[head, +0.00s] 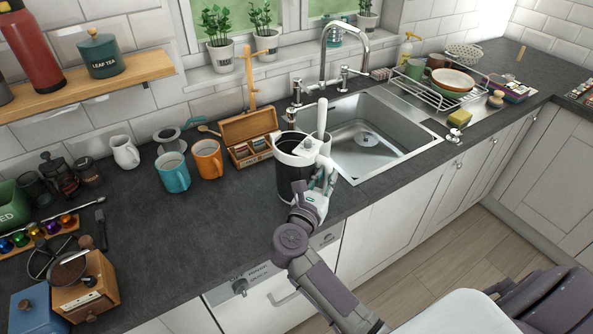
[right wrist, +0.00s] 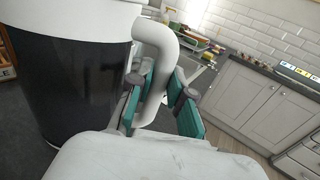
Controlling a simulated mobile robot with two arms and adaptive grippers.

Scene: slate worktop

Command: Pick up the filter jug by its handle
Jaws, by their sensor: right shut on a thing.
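The filter jug (head: 291,172) has a dark body and a white top and handle. It is upright at the front of the worktop, left of the sink; I cannot tell whether its base touches the worktop. In the right wrist view the dark body (right wrist: 75,90) fills the left side. Its white handle (right wrist: 160,75) runs down between the green-padded fingers of my right gripper (right wrist: 163,105). My right gripper (head: 322,188) is shut on the handle, at the jug's right side in the head view. My left gripper is not in view.
The sink (head: 415,143) lies right of the jug. An open wooden tea box (head: 248,130), an orange mug (head: 207,160) and a teal mug (head: 173,173) stand to the left. The worktop (head: 215,225) in front of the mugs is clear.

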